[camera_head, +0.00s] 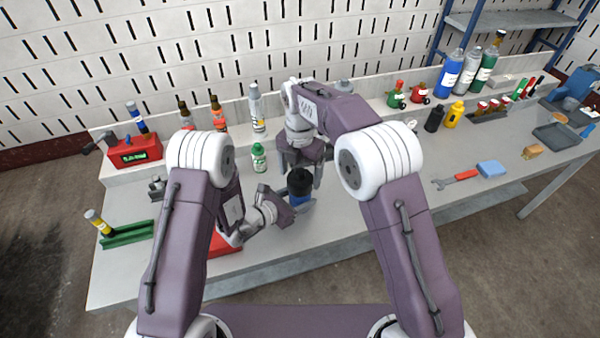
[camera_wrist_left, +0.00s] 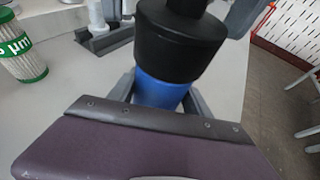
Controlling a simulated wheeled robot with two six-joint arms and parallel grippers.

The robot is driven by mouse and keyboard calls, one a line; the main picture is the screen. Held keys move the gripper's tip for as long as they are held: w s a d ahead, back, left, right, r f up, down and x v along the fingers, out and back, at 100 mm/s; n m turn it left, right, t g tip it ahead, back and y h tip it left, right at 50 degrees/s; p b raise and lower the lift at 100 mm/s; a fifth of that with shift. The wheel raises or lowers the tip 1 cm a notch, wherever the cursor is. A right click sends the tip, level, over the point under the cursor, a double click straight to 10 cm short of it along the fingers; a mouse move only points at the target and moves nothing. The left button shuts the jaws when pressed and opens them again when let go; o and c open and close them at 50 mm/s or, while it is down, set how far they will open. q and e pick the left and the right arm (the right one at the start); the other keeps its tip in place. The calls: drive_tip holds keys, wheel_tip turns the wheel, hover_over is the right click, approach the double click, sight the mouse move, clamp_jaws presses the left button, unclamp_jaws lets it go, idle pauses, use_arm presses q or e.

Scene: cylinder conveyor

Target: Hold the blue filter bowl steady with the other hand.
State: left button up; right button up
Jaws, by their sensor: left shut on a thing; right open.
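The blue filter bowl (camera_head: 299,198) stands on the workbench with a black head (camera_head: 300,182) on top. In the left wrist view the blue bowl (camera_wrist_left: 160,93) sits between my left gripper's fingers (camera_wrist_left: 158,98), below the wide black head (camera_wrist_left: 180,42). My left gripper (camera_head: 298,206) is shut on the bowl from the front left. My right gripper (camera_head: 302,173) is open, pointing down just behind the black head; whether it touches the head cannot be told. The bowl's lower part is hidden by my left gripper.
A white cylinder with green bands (camera_head: 258,158) stands left of the bowl. A red tray (camera_head: 225,243) lies partly under my left arm. A green rack (camera_head: 127,234) is at the left. A wrench (camera_head: 455,180) and a blue sponge (camera_head: 491,168) lie right. Bottles line the back ledge.

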drive_tip(key=m, duration=0.4)
drive_tip(key=shift+m, duration=1.1)
drive_tip(key=shift+m, duration=0.7)
drive_tip(key=m, duration=0.4)
drive_tip(key=shift+m, duration=0.3)
drive_tip(key=m, duration=0.2)
drive_tip(key=shift+m, duration=0.3)
drive_tip(key=m, duration=0.3)
